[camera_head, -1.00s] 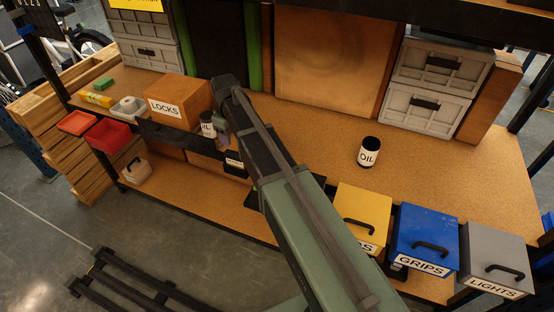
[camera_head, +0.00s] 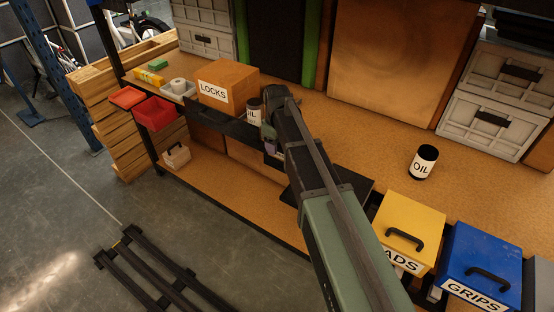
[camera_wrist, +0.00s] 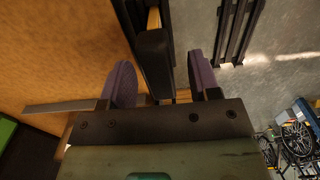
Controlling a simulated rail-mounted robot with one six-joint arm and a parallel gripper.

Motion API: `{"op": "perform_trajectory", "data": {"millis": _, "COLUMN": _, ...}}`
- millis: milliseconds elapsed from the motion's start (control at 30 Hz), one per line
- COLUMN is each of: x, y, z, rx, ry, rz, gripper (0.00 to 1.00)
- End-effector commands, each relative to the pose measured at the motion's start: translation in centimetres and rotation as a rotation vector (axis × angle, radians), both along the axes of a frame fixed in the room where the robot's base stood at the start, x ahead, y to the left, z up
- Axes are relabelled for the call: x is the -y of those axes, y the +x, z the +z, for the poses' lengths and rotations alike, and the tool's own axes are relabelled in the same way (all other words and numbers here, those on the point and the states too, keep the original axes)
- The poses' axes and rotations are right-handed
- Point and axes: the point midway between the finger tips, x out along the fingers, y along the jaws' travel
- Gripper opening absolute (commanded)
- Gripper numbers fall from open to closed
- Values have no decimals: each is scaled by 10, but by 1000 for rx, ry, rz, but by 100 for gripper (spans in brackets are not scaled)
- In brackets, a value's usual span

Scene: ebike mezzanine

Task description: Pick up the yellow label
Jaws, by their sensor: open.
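I cannot make out a yellow label for certain. A small yellow item (camera_head: 148,77) lies on the bench at the far left in the head view, beside a green block; it is too small to identify. My gripper (camera_head: 269,146) is at the bench's front edge, mostly hidden by my arm, well to the right of that item. In the wrist view my gripper (camera_wrist: 160,65) has its two purple fingers apart. A dark bar (camera_wrist: 153,60) shows between them, apparently beyond; I cannot tell how far.
The LOCKS box (camera_head: 228,88) and an OIL can (camera_head: 254,112) stand near my gripper. A red bin (camera_head: 155,113) hangs at the front left. Another OIL can (camera_head: 422,163), a yellow box (camera_head: 408,222) and the blue GRIPS box (camera_head: 480,260) are at right. The bench middle is clear.

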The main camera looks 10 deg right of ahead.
Motion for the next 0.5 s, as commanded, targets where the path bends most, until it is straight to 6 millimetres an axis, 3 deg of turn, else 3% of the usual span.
{"op": "perform_trajectory", "data": {"millis": 33, "x": 0, "y": 0, "z": -21, "rx": 0, "ry": 0, "rz": 0, "gripper": 56}}
{"op": "perform_trajectory", "data": {"millis": 67, "x": 0, "y": 0, "z": -24, "rx": 0, "ry": 0, "rz": 0, "gripper": 56}}
{"op": "perform_trajectory", "data": {"millis": 333, "x": 0, "y": 0, "z": -21, "rx": 0, "ry": 0, "rz": 0, "gripper": 55}}
{"op": "perform_trajectory", "data": {"millis": 500, "x": 0, "y": 0, "z": -21, "rx": 0, "ry": 0, "rz": 0, "gripper": 29}}
